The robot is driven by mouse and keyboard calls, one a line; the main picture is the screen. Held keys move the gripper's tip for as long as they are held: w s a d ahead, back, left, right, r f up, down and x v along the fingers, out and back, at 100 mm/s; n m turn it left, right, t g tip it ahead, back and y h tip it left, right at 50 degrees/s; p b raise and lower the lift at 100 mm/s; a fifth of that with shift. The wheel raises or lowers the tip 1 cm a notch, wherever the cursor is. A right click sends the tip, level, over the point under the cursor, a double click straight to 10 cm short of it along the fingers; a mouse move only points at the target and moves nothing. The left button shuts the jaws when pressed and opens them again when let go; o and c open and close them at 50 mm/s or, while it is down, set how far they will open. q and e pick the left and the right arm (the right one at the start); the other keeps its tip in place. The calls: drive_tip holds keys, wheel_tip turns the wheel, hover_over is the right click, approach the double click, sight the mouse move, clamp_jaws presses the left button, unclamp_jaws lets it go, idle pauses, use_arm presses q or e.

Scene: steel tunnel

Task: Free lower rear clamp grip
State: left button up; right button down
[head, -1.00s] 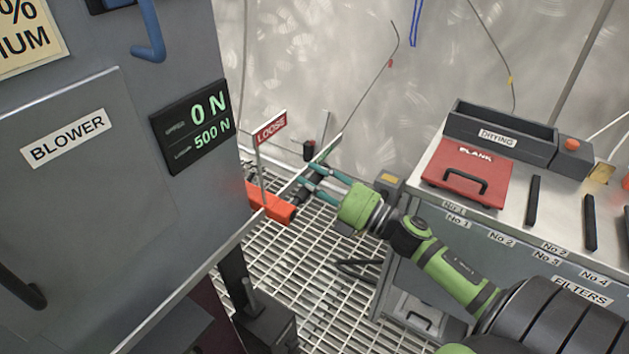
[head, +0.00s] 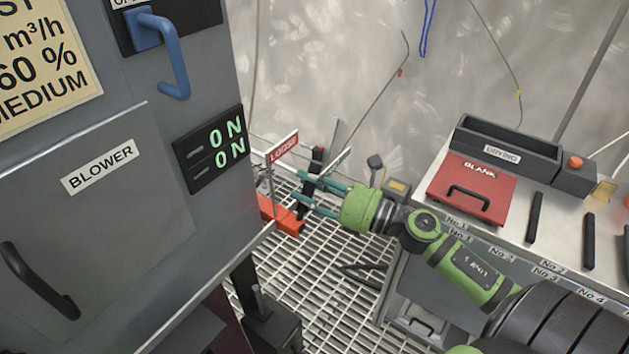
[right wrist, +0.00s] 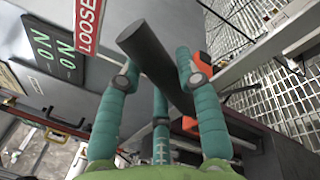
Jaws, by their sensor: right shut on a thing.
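My right gripper (head: 301,190) reaches in from the right beside the grey housing. Its teal fingers are shut on a black clamp grip (head: 316,160). In the right wrist view the grip (right wrist: 150,52) is a dark cylinder between the fingers of my right gripper (right wrist: 158,72). The orange-red clamp body (head: 288,219) sits just below, at the end of the housing's rail, partly hidden. A red LOOSE sign (head: 283,149) stands beside the grip; it also shows in the right wrist view (right wrist: 87,22). The display (head: 213,151) reads 0 N on both lines. My left gripper is not in view.
The grey housing with the BLOWER door (head: 110,195) fills the left. A filter cabinet (head: 520,240) stands at the right, with a red BLANK box (head: 472,188) and a DRYING tray (head: 508,152). Open grating (head: 320,270) lies below.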

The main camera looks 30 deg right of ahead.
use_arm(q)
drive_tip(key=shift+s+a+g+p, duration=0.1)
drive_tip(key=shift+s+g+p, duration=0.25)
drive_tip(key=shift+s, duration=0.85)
use_arm(e)
drive_tip(key=shift+s+a+r+n, duration=0.2)
drive_tip(key=shift+a+n, duration=0.15)
drive_tip(key=shift+n, duration=0.2)
drive_tip(key=shift+s+a+r+n, duration=0.1)
drive_tip(key=shift+a+r+n, duration=0.15)
drive_tip(key=shift+n, duration=0.3)
drive_tip(key=c, duration=0.8)
unclamp_jaws()
drive_tip(key=shift+a+f, duration=0.1)
drive_tip(key=shift+a, duration=0.05)
drive_tip(key=shift+s+f, duration=0.1)
drive_tip(key=shift+s, duration=0.05)
drive_tip(key=v, duration=1.1)
drive_tip(key=shift+s+d+r, duration=0.2)
drive_tip(key=shift+d+r, duration=0.05)
drive_tip(key=shift+d, duration=0.2)
